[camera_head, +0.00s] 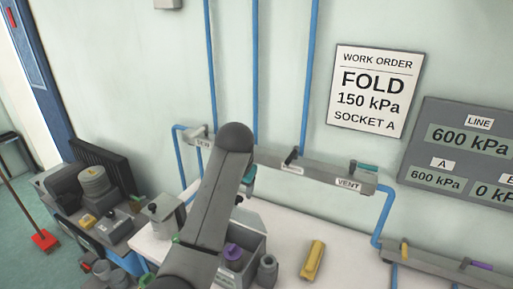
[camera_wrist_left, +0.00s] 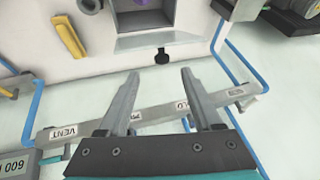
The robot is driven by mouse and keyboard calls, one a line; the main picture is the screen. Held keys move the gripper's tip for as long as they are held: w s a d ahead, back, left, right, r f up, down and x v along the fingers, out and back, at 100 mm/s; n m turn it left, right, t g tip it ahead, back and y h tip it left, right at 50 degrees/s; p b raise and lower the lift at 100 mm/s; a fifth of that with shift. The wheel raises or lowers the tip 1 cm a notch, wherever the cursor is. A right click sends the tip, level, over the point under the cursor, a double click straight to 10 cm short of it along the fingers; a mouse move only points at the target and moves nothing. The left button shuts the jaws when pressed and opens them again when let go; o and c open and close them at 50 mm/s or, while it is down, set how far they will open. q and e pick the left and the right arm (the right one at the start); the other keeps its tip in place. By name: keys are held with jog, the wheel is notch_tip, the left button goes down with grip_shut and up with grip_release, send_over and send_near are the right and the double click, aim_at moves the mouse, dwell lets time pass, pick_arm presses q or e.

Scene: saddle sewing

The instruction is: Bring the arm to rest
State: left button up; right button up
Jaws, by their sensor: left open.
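My left gripper (camera_wrist_left: 160,74) is open and empty in the left wrist view, its two fingers apart in front of the wall manifold (camera_wrist_left: 100,124). I cannot tell whether the fingers touch anything. In the head view my left arm (camera_head: 212,205) rises from the bottom middle across the white table, with its round joint before the wall. The gripper is mostly hidden behind that arm. My right gripper is in neither view.
The manifold (camera_head: 315,172) with a VENT label and blue pipes runs along the wall. A grey box (camera_head: 253,248), a yellow piece (camera_head: 313,260) and grey containers stand on the white table (camera_head: 345,250). A pressure panel (camera_head: 465,150) and work order sign (camera_head: 375,90) hang right.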

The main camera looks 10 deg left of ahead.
pick_arm(q)
jog(key=s+a+f, duration=0.2)
jog(key=s+f, duration=0.3)
jog(key=s, duration=0.3)
jog(key=s+a+f+n+g, duration=0.1)
jog(key=s+f, duration=0.4)
jog(key=s, duration=0.3)
jog(key=s+a+f, duration=0.2)
jog(key=s+f, duration=0.3)
jog(key=s, duration=0.4)
jog(key=s+r+h, duration=0.1)
jog(key=s+r, duration=0.1)
jog(key=s, duration=0.8)
notch_tip(320, 180, down, 32)
jog(key=s+g+b, duration=0.2)
jog(key=b, duration=0.8)
jog(key=s+f+b, duration=0.3)
jog(key=s+f, duration=0.2)
jog(key=f, duration=0.3)
jog(key=s+a+f+g+b, duration=0.1)
jog(key=s+f+b, duration=0.3)
jog(key=f, duration=0.5)
jog(key=s+a+f+b, duration=0.1)
jog(key=s+f+b, duration=0.3)
jog(key=s+f, duration=0.2)
notch_tip(320, 180, down, 2)
jog(key=shift+s+a+f, duration=0.2)
jog(key=shift+s, duration=0.1)
